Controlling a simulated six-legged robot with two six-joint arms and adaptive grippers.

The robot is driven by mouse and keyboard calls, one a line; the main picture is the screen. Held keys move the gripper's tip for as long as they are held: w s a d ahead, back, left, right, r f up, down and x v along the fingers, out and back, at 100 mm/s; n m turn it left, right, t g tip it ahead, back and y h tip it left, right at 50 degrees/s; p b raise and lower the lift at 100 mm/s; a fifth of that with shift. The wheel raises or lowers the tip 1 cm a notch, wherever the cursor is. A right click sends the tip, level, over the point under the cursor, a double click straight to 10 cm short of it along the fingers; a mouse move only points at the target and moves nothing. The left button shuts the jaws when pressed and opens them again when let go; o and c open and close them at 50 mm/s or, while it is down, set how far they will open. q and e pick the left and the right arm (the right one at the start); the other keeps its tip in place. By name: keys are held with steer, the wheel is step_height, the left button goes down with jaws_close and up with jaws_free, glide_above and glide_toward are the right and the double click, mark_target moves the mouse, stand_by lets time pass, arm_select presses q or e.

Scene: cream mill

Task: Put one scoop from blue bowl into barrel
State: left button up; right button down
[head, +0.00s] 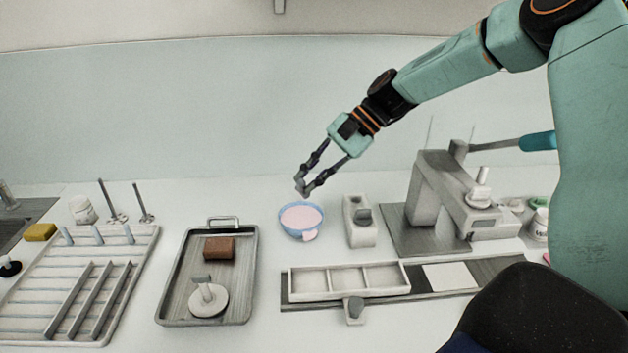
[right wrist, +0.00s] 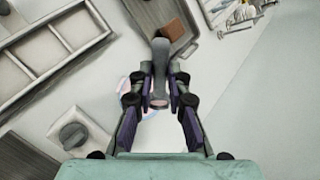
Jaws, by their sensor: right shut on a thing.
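The blue bowl (head: 287,230) stands on the counter near the middle, with pale pink contents; a pink patch shows at its front right. My right gripper (head: 304,190) is above the bowl's far side, shut on a small grey tool, probably the scoop. In the right wrist view the grey scoop (right wrist: 178,75) sits between the fingers, with a pinkish spot at its near end. The bowl is mostly hidden there behind the fingers. I cannot tell if the scoop carries anything. No part is clearly a barrel; a grey machine (head: 432,190) with an upright cylinder (head: 481,186) stands at right.
A grey block with a dark knob (head: 360,222) stands right of the bowl. In front lies a three-compartment tray (head: 348,294). A metal tray (head: 170,300) with a brown block is at left, beside a white rack (head: 30,290). My dark body part covers the lower right.

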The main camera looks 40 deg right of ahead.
step_height(320, 180, down, 8)
steer(key=b, duration=0.6)
steer(key=shift+w+d+y, duration=0.15)
steer(key=shift+d+y, duration=0.1)
steer(key=shift+y, duration=0.05)
stand_by(0.4)
steer(key=shift+a, duration=0.1)
steer(key=shift+r, duration=0.1)
